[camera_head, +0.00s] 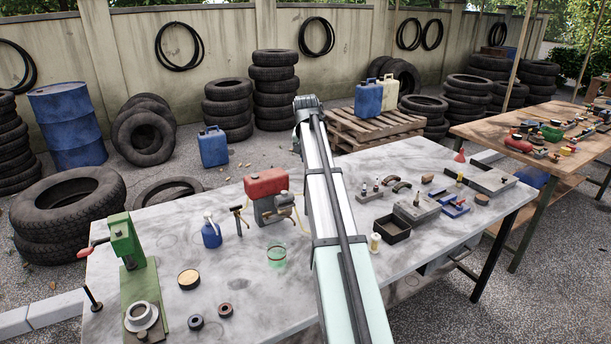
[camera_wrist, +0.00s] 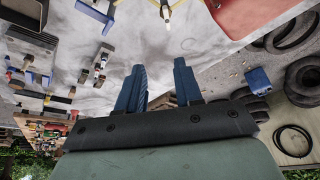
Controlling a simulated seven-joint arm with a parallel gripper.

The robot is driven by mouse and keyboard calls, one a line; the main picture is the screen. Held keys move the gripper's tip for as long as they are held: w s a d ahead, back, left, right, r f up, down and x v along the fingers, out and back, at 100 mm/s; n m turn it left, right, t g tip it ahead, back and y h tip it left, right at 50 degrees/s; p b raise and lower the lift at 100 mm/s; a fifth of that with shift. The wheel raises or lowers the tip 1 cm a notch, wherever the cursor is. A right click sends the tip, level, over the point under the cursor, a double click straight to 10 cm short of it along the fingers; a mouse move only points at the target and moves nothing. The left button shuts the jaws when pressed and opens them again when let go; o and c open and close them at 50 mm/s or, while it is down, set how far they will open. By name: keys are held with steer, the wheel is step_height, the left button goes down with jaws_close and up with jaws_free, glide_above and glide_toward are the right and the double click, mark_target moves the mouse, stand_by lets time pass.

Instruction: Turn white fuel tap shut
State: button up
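The small engine (camera_head: 272,208) with a red fuel tank (camera_head: 266,183) stands on the table, left of my arm. A pale round part (camera_head: 284,199) and a thin yellowish hose show on its side; I cannot tell whether the white fuel tap is among them. In the wrist view the red tank (camera_wrist: 245,14) is cut off at the upper right, and a pale yellow fitting or hose (camera_wrist: 166,10) shows at the top edge. My gripper (camera_wrist: 160,70) is open and empty, its two blue fingers apart from the tank and fitting. The head view does not clearly show the fingers.
A green cup (camera_head: 276,256), blue oil can (camera_head: 211,234) and green press (camera_head: 128,250) stand left of my arm. A black tray (camera_head: 391,229) and several small parts lie right of it. The pallet (camera_head: 378,128) and tyres are behind.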

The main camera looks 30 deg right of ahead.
steer(key=w+d+r+g+y, duration=0.1)
steer(key=w+d+g+y, duration=0.15)
steer(key=w, duration=0.35)
steer(key=shift+g, duration=0.45)
steer(key=f, duration=0.4)
steer(key=s+a+f, duration=0.1)
steer(key=f, duration=0.4)
steer(key=s+f, duration=0.1)
steer(key=f, duration=0.3)
steer(key=shift+s+a+f, duration=0.2)
steer(key=shift+a+f, duration=0.2)
steer(key=shift+c, duration=0.5)
jaws_close()
